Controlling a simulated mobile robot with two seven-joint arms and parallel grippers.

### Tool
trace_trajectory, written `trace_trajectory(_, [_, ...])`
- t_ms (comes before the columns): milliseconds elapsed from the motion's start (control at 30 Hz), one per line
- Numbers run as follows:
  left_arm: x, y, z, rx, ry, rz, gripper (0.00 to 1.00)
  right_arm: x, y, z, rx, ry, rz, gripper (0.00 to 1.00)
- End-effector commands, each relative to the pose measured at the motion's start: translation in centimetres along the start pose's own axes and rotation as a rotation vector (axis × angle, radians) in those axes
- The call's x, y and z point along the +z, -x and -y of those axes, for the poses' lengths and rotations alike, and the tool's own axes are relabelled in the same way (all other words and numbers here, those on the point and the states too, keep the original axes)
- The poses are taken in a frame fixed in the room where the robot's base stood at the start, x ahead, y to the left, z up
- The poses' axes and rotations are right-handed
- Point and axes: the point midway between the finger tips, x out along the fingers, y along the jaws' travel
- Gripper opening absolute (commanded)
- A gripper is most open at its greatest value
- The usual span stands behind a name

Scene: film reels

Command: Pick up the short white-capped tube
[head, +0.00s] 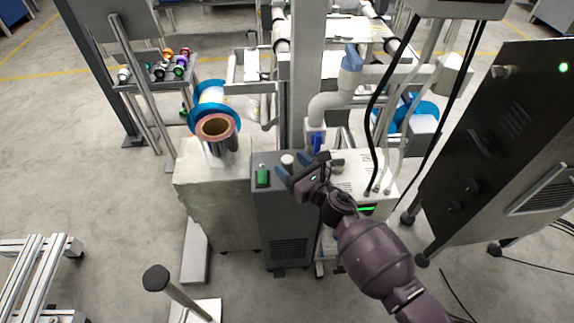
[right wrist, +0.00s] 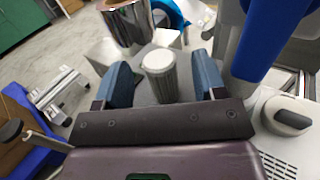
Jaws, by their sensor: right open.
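The short white-capped tube (head: 287,160) stands upright on top of the grey cabinet (head: 285,205) in the head view. In the right wrist view the tube (right wrist: 160,75) shows a pale round top and a ribbed grey-white side. My right gripper (head: 291,166) is open, with its blue fingers on either side of the tube. In the right wrist view the gripper (right wrist: 162,82) shows gaps between the tube and both fingers. The tube's lower part is hidden behind the gripper body there. My left gripper is not in view.
A copper-coloured roll (head: 215,128) on a blue-flanged reel (head: 205,90) stands to the left.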

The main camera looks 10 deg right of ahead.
Motion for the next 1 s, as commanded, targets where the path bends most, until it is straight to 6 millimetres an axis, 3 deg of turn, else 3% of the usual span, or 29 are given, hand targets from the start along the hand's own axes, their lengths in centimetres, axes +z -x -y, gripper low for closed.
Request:
trace_trajectory(133, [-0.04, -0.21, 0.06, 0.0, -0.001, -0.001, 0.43, -0.11, -1.19, -0.07, 0.0, -0.002, -0.001, 0.64])
trace_trajectory(400, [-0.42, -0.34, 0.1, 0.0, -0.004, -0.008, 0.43, -0.04, -1.37, -0.04, 0.0, -0.001, -0.001, 0.64])
trace_trajectory(767, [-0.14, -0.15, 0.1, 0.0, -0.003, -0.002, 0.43, -0.05, -1.34, -0.03, 0.0, -0.001, -0.001, 0.1])
trace_trajectory(1000, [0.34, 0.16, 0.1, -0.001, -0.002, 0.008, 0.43, 0.05, -1.35, -0.03, 0.0, 0.0, 0.0, 0.1])
